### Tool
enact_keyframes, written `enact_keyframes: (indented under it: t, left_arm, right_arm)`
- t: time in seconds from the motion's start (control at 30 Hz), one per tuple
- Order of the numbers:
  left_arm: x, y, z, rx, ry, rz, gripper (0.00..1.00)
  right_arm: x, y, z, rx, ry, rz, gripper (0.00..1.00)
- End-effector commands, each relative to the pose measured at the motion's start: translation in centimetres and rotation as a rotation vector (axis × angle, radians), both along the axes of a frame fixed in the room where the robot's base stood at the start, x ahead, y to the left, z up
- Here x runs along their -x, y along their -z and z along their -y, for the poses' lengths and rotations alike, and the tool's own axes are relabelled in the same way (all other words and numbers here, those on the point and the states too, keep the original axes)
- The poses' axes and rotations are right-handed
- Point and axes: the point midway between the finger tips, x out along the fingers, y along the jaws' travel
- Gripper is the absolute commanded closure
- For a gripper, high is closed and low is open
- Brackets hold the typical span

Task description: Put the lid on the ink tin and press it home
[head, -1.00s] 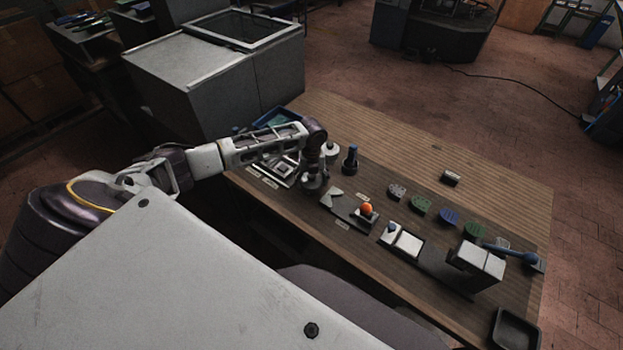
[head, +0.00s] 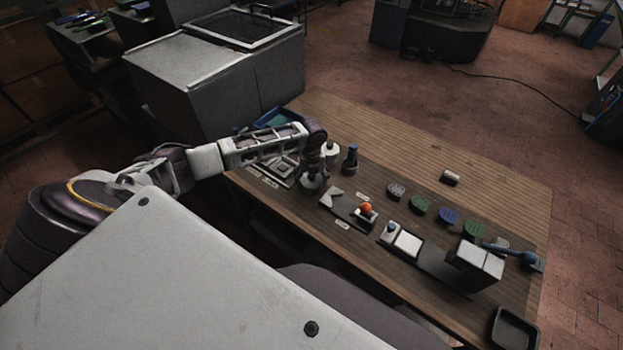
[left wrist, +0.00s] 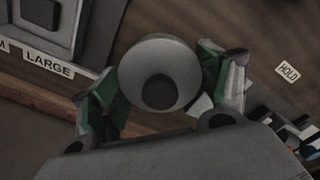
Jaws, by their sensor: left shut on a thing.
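My left gripper (head: 313,172) is over the left part of the workbench, pointing down. In the left wrist view its green-padded fingers (left wrist: 165,92) are shut on a round pale-grey piece (left wrist: 145,55) with a dark round centre. This looks like the lid, but the view does not settle it. In the head view a round grey piece (head: 311,183) shows just under the fingers, low over the bench. I cannot tell the ink tin apart beneath it, or whether the two touch. My right gripper is not in view.
A dark bottle-shaped thing (head: 350,159) and a pale round one (head: 331,151) stand close behind the gripper. A plate with an orange ball (head: 366,208) lies to the right. Several coloured pieces and a blue-handled press (head: 476,262) are further right.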

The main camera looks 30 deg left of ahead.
Motion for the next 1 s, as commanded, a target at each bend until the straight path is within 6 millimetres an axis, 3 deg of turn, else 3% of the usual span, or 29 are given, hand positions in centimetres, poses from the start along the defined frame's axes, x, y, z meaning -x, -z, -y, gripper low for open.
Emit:
enact_keyframes:
  t: [0.37,0.4,0.57,1.0]
  left_arm:
    - [0.22,0.27,0.04,0.0,0.001,-0.006,0.38]
    - [0.22,0.27,0.04,0.0,0.001,-0.006,0.2]
    - [0.15,0.19,0.04,0.0,0.0,-0.004,0.0]
    - [0.06,0.06,0.01,0.0,0.0,-0.001,0.0]
  right_arm:
    - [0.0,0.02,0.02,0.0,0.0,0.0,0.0]
    - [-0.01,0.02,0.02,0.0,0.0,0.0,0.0]
    - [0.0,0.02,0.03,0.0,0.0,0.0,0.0]
    - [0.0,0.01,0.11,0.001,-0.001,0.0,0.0]
